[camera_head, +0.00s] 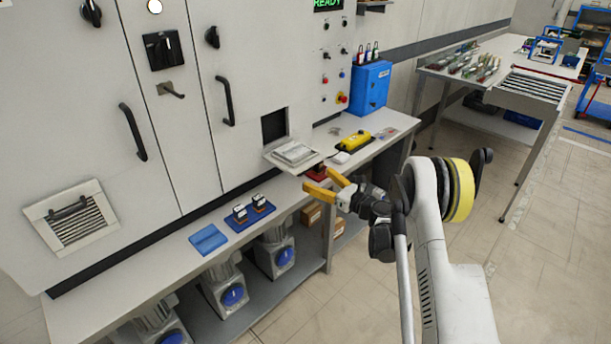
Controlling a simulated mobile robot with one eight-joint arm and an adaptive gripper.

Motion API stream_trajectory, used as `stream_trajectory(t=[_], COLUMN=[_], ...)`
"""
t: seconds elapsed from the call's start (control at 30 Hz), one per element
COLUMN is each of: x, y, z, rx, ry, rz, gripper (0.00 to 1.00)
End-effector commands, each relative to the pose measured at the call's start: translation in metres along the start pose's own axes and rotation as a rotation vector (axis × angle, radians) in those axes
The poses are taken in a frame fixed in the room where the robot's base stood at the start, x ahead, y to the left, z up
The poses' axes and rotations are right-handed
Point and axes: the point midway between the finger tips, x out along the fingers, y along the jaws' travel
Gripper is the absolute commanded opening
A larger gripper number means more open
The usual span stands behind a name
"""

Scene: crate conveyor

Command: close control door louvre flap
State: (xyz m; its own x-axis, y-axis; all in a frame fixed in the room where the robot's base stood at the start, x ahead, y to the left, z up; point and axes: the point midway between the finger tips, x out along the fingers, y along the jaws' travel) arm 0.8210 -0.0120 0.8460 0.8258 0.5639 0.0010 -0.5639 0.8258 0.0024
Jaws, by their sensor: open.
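A white flap (294,154) stands out nearly flat from the cabinet, below a dark square opening (274,125); it looks open. A paler raised panel lies on its upper face. My gripper (319,181) has yellow fingers spread apart, with nothing between them. It is in front of the flap, slightly lower and to the right in the picture; I see no contact.
Open floor lies to the right.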

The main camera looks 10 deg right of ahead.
Motion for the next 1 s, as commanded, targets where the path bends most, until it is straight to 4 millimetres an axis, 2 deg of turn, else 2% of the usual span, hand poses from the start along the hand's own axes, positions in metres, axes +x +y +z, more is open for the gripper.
stream_trajectory(t=[0.1, 0.3, 0.43, 0.7, 0.87, 0.9, 1.0], x=[0.025, 0.053, 0.061, 0.062, 0.062, 0.062, 0.062], y=[0.001, 0.000, 0.000, 0.000, 0.000, 0.000, -0.001], z=[-0.003, -0.002, -0.001, 0.000, 0.000, 0.000, 0.000], rx=[-0.001, -0.002, -0.002, -0.002, -0.003, -0.003, -0.003], ry=[0.000, 0.001, 0.001, 0.001, 0.001, 0.001, 0.001], rz=[0.002, 0.001, -0.001, -0.001, -0.001, -0.001, -0.001], gripper=[0.83, 0.83, 0.83, 0.83, 0.35, 0.29, 0.28])
